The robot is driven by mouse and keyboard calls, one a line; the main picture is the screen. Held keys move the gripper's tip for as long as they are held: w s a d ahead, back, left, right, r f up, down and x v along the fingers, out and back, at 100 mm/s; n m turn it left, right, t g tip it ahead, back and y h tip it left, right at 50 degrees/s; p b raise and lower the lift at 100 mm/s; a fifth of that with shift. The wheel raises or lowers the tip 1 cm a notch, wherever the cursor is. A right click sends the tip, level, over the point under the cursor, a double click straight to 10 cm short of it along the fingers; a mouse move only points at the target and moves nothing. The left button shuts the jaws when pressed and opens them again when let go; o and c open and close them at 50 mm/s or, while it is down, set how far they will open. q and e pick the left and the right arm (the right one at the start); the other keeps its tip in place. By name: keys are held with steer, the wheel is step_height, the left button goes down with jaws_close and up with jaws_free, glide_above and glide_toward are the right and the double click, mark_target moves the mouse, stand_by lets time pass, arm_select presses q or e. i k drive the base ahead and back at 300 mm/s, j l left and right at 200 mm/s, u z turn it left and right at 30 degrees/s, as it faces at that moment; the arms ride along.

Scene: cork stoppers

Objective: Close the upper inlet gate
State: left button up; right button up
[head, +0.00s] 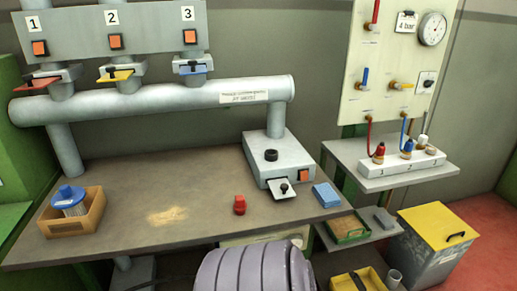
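Three slide gates sit on the upright pipes below the panel numbered 1, 2 and 3. The red gate plate (36,85) under 1 juts out well to the front left. The yellow gate plate (115,77) under 2 juts out less. The blue gate plate (193,70) under 3 shows only a short part. Each has a dark knob. A grey box (270,155) under the pipe's right end has a pale plate (283,190) with a black knob sticking out at its front. I cannot tell which one is the upper inlet gate. Neither gripper is in view.
A side shelf (375,180) and a yellow-lidded bin (440,235) stand right. The bench's middle is mostly clear.

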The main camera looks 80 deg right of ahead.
mark_target(278, 179)
steer(key=z, duration=0.95)
steer(key=l+z, duration=0.1)
steer(key=z, duration=1.35)
steer(key=i+z, duration=0.1)
steer(key=z, duration=0.35)
steer(key=i+u, duration=0.25)
steer(key=u, duration=0.15)
